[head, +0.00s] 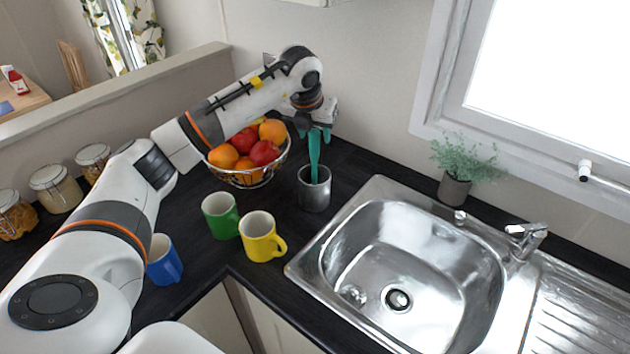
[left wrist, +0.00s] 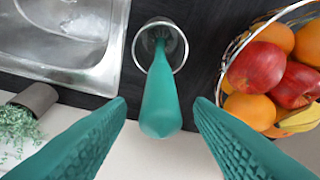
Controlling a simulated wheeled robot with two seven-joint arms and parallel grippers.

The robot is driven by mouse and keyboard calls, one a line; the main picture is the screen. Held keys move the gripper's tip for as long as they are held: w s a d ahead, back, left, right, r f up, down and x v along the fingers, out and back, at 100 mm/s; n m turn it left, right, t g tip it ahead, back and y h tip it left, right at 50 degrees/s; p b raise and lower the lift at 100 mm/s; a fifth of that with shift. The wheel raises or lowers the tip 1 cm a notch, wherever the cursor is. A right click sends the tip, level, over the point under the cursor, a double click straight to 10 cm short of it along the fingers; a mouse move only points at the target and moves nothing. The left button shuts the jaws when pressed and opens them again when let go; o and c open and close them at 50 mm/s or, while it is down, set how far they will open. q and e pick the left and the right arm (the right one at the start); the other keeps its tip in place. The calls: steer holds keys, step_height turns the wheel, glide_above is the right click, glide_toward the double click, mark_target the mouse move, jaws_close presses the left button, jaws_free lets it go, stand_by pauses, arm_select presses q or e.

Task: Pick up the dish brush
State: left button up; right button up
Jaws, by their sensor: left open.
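The teal dish brush (head: 314,152) stands upright in a grey metal cup (head: 314,193) on the dark counter, between the fruit basket and the sink. My left gripper (head: 316,130) is at the top of the brush handle, reaching in from behind the fruit. In the left wrist view the brush (left wrist: 161,100) points up toward the camera, and its lower end sits inside the cup (left wrist: 178,46). The open teal fingers (left wrist: 160,106) lie on either side of the handle with a gap on both sides. My right gripper is out of view.
A wire fruit basket (head: 247,178) stands close beside the cup. Green (head: 220,215), yellow (head: 262,236) and blue (head: 163,260) mugs stand in front. The metal sink (head: 400,262) is at the right, with a potted plant (head: 455,190) behind it.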

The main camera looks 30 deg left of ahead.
mark_target(316, 142)
arm_select(q)
steer(key=p+x, duration=0.1)
steer(key=x, duration=0.2)
steer(key=shift+s+f, duration=0.15)
steer(key=shift+f, duration=0.35)
steer(key=shift+c, duration=0.9)
steer(key=shift+r, duration=0.1)
jaws_close()
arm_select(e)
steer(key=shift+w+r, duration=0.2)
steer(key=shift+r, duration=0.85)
